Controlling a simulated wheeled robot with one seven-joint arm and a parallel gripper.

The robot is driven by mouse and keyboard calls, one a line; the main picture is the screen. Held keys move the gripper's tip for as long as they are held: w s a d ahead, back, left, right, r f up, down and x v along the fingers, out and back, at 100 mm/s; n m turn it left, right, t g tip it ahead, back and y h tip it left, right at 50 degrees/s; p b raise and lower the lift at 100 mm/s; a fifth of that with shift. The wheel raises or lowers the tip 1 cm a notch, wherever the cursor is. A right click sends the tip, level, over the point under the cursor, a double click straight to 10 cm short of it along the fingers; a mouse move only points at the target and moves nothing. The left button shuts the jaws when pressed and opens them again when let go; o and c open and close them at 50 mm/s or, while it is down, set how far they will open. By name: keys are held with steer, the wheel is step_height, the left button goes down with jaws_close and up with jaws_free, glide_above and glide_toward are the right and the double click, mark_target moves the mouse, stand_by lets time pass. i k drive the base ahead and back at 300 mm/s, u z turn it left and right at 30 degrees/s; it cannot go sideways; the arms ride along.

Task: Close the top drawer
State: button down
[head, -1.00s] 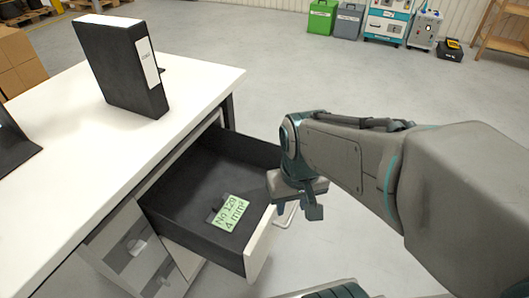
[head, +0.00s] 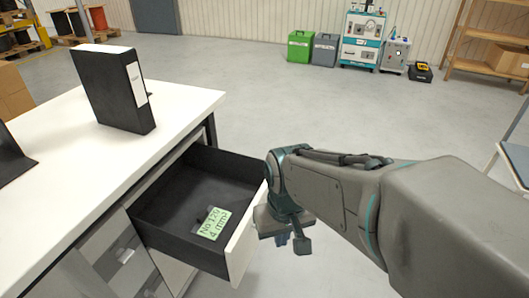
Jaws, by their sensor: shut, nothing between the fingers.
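The top drawer (head: 150,238) is pulled well out of the white-topped desk (head: 172,107), on its right side. It has dark inner walls and a white front panel (head: 240,252). A green label reading "No 129 4 mm²" (head: 214,223) lies inside it. My gripper (head: 292,243) is just to the right of the drawer front, outside the drawer. It points down, is shut and holds nothing. I cannot tell whether it touches the front panel. The drawer's handle is not visible in this view.
A black binder (head: 112,90) stands on the desk. Another dark object (head: 12,160) is at the desk's left edge. Green (head: 300,46) and grey bins and a teal machine (head: 362,40) stand far off by the wall. The floor between is clear.

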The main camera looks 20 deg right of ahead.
mark_target(164, 216)
steer(key=k, duration=0.2)
steer(key=u, duration=0.9)
steer(key=i, duration=0.65)
steer(key=z, duration=1.05)
